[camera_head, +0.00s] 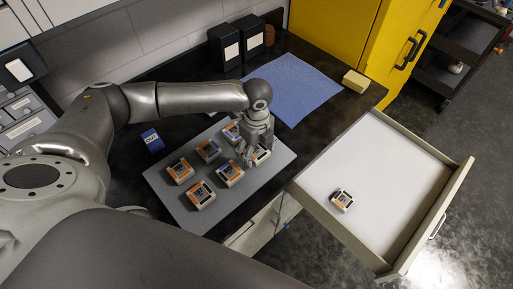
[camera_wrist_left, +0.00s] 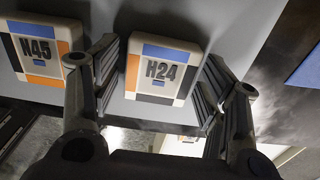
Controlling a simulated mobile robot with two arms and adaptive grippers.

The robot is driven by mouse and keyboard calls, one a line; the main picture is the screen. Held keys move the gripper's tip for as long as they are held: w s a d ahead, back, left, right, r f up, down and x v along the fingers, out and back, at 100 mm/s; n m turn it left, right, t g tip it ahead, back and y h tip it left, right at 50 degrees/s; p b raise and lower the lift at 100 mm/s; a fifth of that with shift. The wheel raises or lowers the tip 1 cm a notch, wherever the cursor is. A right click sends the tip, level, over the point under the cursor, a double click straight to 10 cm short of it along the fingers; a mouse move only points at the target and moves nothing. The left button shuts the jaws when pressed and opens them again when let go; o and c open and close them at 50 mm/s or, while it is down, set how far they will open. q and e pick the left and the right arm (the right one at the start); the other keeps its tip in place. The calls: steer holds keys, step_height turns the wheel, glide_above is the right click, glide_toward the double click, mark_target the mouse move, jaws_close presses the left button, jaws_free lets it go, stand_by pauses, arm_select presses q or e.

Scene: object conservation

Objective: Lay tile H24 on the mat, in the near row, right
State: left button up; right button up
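Tile H24 (camera_wrist_left: 162,70), white with a blue strip and orange and black edges, lies flat on the grey mat (camera_wrist_left: 105,18). In the head view this tile (camera_head: 262,156) is at the near row's right end, partly hidden by my left gripper (camera_head: 251,160). In the left wrist view my left gripper (camera_wrist_left: 155,92) is open, one finger on each side of H24; whether either touches it is unclear. Tile N45 (camera_wrist_left: 40,48) lies just left of H24. The grey mat (camera_head: 215,212) bears several tiles in two rows. My right gripper is not in view.
An open drawer (camera_head: 320,180) at the right holds one tile (camera_head: 342,200). A blue cloth (camera_head: 290,90), dark boxes (camera_head: 224,46) and a yellow block (camera_head: 355,81) are farther back. A small blue box (camera_head: 152,140) stands left of the mat.

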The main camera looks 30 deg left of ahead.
mark_target(257, 151)
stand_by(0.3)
arm_select(q)
step_height(257, 151, up, 12)
steer(key=b, duration=0.2)
steer(key=shift+r, duration=0.15)
stand_by(0.6)
